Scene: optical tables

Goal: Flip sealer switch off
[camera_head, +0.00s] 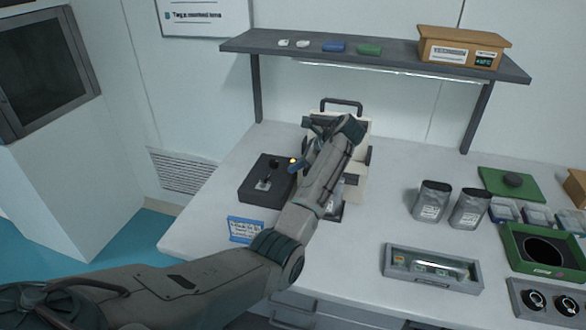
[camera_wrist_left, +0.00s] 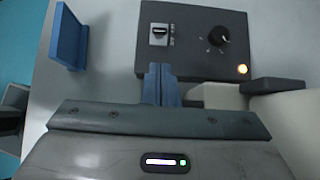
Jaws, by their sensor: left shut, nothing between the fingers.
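The sealer's dark control box (camera_head: 252,190) sits on the white table left of the cream sealer body (camera_head: 358,190), which my left arm partly hides. The lamp also glows in the head view (camera_head: 293,161). My left gripper (camera_head: 298,166) is shut and empty, its blue fingers (camera_wrist_left: 160,71) at the box's near edge, in line with the switch and apart from it. My right gripper is out of view.
A blue sign (camera_head: 245,230) stands at the table's left front. A shelf (camera_head: 400,63) with a cardboard box (camera_head: 462,46) spans above.

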